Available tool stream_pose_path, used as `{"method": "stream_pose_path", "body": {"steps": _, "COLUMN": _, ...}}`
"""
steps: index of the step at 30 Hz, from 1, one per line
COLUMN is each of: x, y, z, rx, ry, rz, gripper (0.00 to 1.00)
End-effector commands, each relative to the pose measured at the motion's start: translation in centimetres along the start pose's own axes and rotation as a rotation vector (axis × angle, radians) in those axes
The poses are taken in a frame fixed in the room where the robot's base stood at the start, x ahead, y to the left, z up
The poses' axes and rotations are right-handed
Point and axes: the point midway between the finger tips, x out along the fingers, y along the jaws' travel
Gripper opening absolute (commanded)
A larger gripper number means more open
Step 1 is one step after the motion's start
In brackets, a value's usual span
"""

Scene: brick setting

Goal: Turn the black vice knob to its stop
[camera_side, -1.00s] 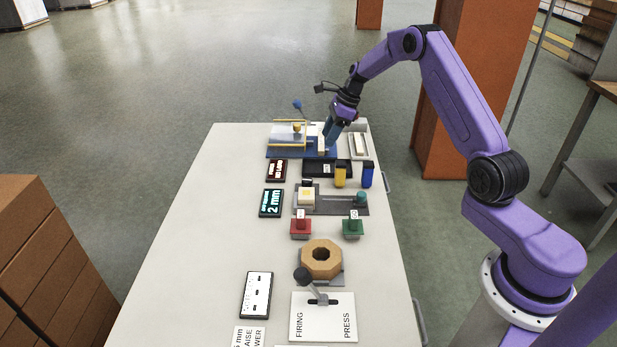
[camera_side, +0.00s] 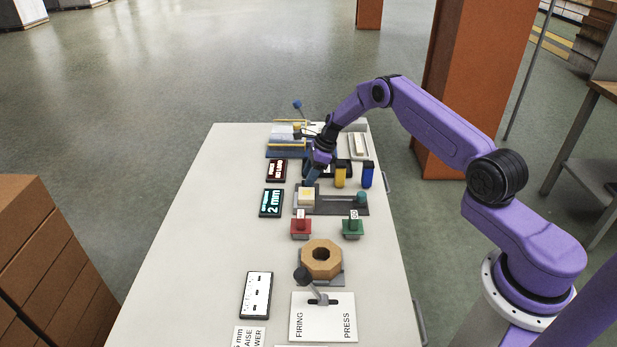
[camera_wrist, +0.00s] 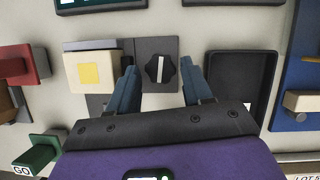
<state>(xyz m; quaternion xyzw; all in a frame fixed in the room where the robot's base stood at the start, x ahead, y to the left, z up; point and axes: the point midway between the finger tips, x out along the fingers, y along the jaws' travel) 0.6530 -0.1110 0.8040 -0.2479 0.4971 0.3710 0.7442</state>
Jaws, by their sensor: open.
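The black vice knob (camera_wrist: 152,68) has a white line that runs roughly up and down in the wrist view. It sits on a dark plate (camera_wrist: 171,45) beside a cream block (camera_wrist: 75,75) with a yellow square. The cream block also shows in the side view (camera_side: 305,198), on a grey base (camera_side: 335,209). My gripper (camera_wrist: 162,73) is open, with one blue finger on each side of the knob and visible gaps between. In the side view my gripper (camera_side: 309,180) is low at the knob and hides it. The height of the fingertips over the plate is unclear.
An empty black tray (camera_wrist: 238,62) lies close to the right finger in the wrist view. Yellow (camera_side: 340,176) and blue (camera_side: 367,175) blocks stand nearby. Red (camera_side: 301,228) and green (camera_side: 352,228) pieces are in front.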

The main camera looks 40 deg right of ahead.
Motion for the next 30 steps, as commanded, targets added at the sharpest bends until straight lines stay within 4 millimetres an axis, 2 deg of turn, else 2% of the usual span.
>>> {"method": "stream_pose_path", "body": {"steps": 6, "x": 1.26, "y": 0.04, "z": 0.01, "rx": -0.001, "ry": 0.0, "rz": 0.0, "gripper": 0.5}}
{"method": "stream_pose_path", "body": {"steps": 15, "x": 1.34, "y": 0.03, "z": 0.0, "rx": -0.001, "ry": 0.0, "rz": 0.0, "gripper": 0.5}}
{"method": "stream_pose_path", "body": {"steps": 19, "x": 1.33, "y": 0.03, "z": -0.01, "rx": 0.0, "ry": 0.0, "rz": 0.0, "gripper": 0.08}}
{"method": "stream_pose_path", "body": {"steps": 30, "x": 1.33, "y": 0.0, "z": -0.04, "rx": -0.039, "ry": 0.001, "rz": 0.018, "gripper": 0.09}}
